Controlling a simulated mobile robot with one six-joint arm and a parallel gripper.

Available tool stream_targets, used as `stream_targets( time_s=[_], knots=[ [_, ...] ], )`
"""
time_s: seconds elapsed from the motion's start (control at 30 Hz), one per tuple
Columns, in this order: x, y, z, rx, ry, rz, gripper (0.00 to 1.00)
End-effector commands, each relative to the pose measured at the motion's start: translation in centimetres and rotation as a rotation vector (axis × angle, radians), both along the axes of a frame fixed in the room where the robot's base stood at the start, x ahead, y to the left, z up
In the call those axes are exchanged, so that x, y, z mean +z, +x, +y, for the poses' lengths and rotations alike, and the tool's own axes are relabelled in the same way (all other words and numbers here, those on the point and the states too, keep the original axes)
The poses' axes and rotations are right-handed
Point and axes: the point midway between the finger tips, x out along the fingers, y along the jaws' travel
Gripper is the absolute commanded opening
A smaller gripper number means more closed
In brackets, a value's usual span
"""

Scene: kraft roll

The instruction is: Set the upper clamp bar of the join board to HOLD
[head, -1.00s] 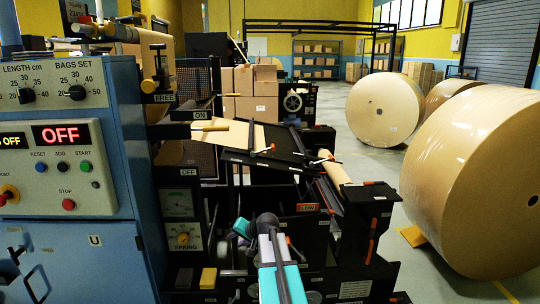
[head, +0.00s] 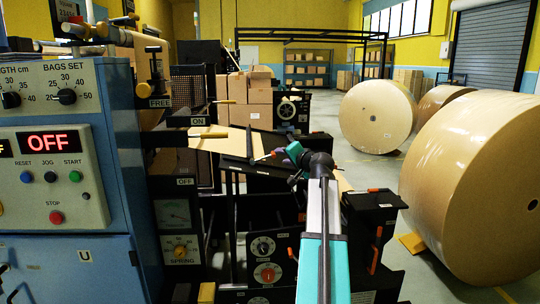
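The join board (head: 232,160) is a dark slanted board in the middle of the head view, with a tan paper sheet (head: 215,141) at its upper left. A thin dark bar (head: 249,142) stands out against the board; a small red-tipped lever (head: 265,156) is beside its lower end. I cannot read a HOLD mark or tell which setting the upper clamp bar has. My arm rises in front and bends left at a dark joint to a teal part (head: 294,151) near the board's right side. My gripper's fingers are too small or hidden to make out.
A blue control cabinet (head: 60,265) with a red OFF display (head: 50,142) stands at left. Below the board are dials (head: 263,246) and a SPRING dial (head: 180,249). Large kraft rolls (head: 470,180) stand at right, with open floor (head: 375,170) between.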

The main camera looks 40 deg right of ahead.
Motion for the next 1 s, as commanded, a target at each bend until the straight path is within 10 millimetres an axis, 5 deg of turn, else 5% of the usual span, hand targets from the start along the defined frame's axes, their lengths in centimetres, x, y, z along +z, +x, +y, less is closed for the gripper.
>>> stream_targets(
  time_s=[0.47, 1.0],
  knots=[
    [0.0, -0.2, -0.7, -0.008, 0.0, 0.0, 0.33],
    [-1.1, 4.4, -2.7, -0.009, 0.0, 0.0, 0.33]
  ],
)
